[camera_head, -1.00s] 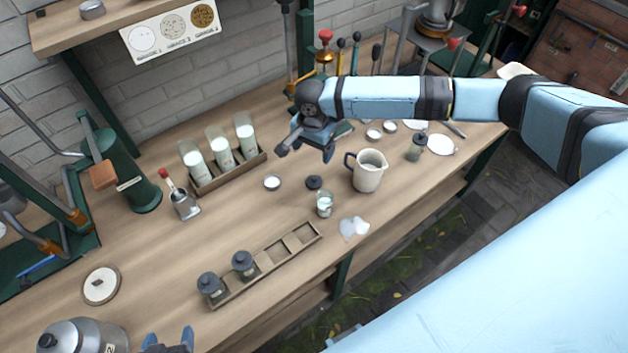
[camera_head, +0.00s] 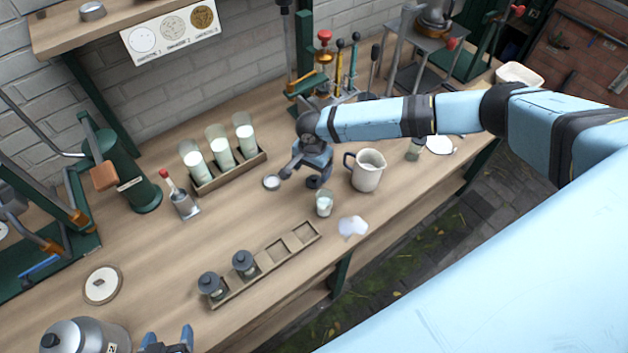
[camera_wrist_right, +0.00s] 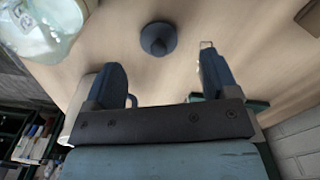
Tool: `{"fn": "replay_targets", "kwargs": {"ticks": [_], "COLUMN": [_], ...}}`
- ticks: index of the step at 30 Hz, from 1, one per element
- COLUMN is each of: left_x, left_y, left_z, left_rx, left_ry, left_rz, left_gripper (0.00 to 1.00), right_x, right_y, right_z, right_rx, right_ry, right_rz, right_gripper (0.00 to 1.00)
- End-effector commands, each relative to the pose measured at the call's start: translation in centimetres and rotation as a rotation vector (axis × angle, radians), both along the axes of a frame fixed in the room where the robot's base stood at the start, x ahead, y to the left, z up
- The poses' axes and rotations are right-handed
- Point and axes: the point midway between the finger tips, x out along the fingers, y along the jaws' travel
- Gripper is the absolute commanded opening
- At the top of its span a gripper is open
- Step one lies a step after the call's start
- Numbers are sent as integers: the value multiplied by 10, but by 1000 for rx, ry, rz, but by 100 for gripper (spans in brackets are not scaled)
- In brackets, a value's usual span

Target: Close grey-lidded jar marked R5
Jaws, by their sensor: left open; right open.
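An open glass jar (camera_head: 324,203) with pale contents stands on the bench; it also shows at the upper left of the right wrist view (camera_wrist_right: 42,28). A loose grey lid with a knob (camera_wrist_right: 158,40) lies on the bench beside it, ahead of and between my right fingers in the wrist view. In the head view my right gripper (camera_head: 300,178) covers the lid's place. The right gripper is open, empty, and just behind the jar. My left gripper (camera_head: 170,341) is open at the bottom edge. I cannot read an R5 mark on any jar.
Two grey-lidded jars (camera_head: 211,287) (camera_head: 245,264) fill part of a slotted wooden rack (camera_head: 276,268); its right slots are empty. A pitcher (camera_head: 367,172) stands right of my right gripper, a small white dish (camera_head: 272,182) left of it. White lumps (camera_head: 352,226) lie near the front edge.

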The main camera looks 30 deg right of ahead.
Motion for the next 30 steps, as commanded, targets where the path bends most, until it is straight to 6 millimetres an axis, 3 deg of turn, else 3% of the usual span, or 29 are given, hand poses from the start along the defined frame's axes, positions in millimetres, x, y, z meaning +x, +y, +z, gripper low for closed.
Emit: {"fn": "replay_targets", "kwargs": {"ticks": [12,23,26,30], "left_x": [0,0,-1,-1], "left_y": [1,1,1,1], "left_z": [10,9,9,8], "left_rx": [2,1,1,2], "left_ry": [-2,-1,0,1], "left_rz": [3,4,4,4], "left_gripper": [73,73,73,73], "right_x": [0,0,0,0], "right_y": [-5,-6,-6,-6], "right_z": [-49,-51,-51,-51], "right_rx": [-1,0,0,0], "right_ry": [2,0,0,0], "right_rz": [0,0,0,0], "right_gripper": [80,80,62,30]}}
